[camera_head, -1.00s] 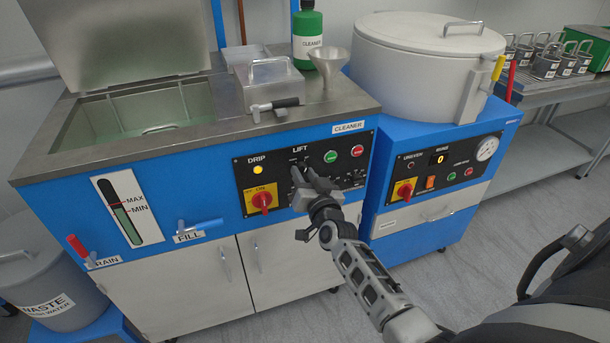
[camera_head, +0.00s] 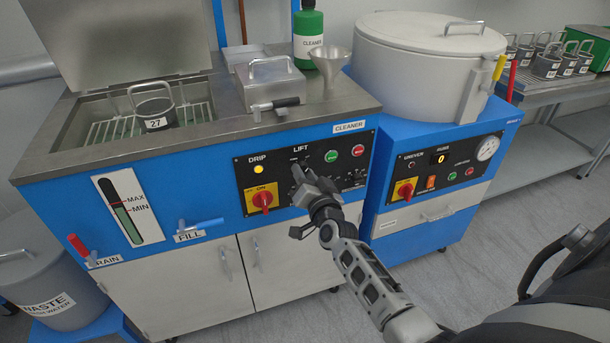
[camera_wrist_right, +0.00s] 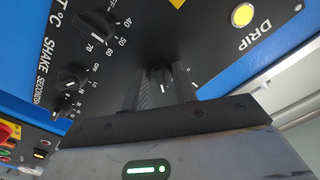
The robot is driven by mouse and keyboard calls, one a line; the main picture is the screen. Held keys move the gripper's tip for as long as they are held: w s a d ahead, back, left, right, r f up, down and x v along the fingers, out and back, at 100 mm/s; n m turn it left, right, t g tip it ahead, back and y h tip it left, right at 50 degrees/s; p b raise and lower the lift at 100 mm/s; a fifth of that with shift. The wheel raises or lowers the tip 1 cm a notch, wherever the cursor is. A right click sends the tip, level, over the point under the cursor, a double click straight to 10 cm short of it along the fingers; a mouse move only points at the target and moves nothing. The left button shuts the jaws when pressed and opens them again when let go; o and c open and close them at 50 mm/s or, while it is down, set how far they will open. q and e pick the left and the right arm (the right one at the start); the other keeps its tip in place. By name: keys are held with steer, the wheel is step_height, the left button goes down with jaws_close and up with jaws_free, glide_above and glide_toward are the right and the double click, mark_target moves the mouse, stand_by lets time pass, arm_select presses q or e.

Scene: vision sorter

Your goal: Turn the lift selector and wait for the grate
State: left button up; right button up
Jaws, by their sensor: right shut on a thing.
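The lift selector (camera_wrist_right: 165,77) is a small black knob on the black control panel, under the LIFT label in the head view. My right gripper (camera_wrist_right: 166,88) is shut on it, with one dark finger on each side; in the head view my gripper (camera_head: 300,175) largely hides the knob. The wire grate (camera_head: 103,131) shows high in the open tank at the left, close below the rim. A grey metal pot marked 27 (camera_head: 154,113), with a loop handle, stands upright on the grate. My left gripper is not in view.
A yellow DRIP lamp (camera_head: 257,170) is lit beside the selector. A red-and-yellow main switch (camera_head: 262,199) and green (camera_head: 331,156) and red (camera_head: 358,151) buttons are close to my gripper. A steel funnel (camera_head: 331,72) stands on the worktop above.

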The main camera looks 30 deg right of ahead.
steer(key=o, duration=0.9)
steer(key=shift+o, duration=0.2)
steer(key=shift+s, duration=0.1)
steer(key=v, duration=1.5)
steer(key=shift+s+p, duration=0.45)
steer(key=s+a+f+n+g+y, duration=0.2)
steer(key=s+a+n+g+y, duration=0.1)
steer(key=a, duration=0.5)
steer(key=s+a+f+n+g+y, duration=0.3)
steer(key=s+a+n+y, duration=0.1)
steer(key=s+a+n, duration=0.3)
steer(key=shift+s+a+f+n+g+y, duration=0.35)
steer(key=shift+a+n+g+y, duration=0.05)
steer(key=shift+a+n, duration=0.65)
